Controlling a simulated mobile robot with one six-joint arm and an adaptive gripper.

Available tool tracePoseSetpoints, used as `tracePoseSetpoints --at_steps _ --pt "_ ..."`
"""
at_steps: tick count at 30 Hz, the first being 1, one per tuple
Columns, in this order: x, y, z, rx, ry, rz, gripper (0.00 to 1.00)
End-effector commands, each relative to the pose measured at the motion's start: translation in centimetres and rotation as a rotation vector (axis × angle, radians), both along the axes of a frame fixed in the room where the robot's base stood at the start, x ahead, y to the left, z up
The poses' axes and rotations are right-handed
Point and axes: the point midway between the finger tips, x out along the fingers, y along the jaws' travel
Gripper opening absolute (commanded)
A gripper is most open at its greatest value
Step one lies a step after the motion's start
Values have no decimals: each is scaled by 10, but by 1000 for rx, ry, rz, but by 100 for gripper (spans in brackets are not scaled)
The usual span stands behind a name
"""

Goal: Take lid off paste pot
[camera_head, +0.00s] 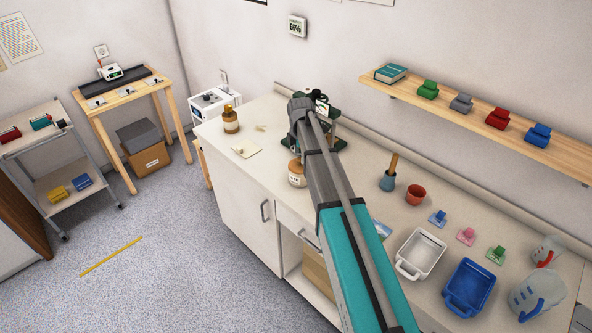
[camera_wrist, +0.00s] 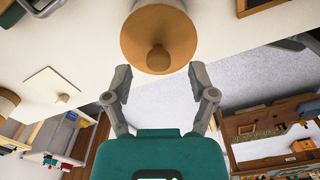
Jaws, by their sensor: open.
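The paste pot (camera_head: 297,178) stands on the worktop, partly covered by my arm in the head view. It is cream with a label and a tan-brown lid (camera_head: 296,164). In the wrist view the round lid (camera_wrist: 158,28) with its knob (camera_wrist: 158,58) fills the top middle. My gripper (camera_wrist: 160,77) is open and empty, with one finger on either side below the lid in the picture. The fingers appear apart from the lid and knob. In the head view I cannot make out the fingers.
A dark green device (camera_head: 328,138) stands behind my arm.

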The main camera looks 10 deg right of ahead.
Motion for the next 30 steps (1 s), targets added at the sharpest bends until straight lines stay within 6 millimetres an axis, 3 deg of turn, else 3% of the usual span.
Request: tracePoseSetpoints --at_steps 9,30 --pt "0 0 -22 0 0 0 73" --pt "0 0 -23 0 0 0 71"
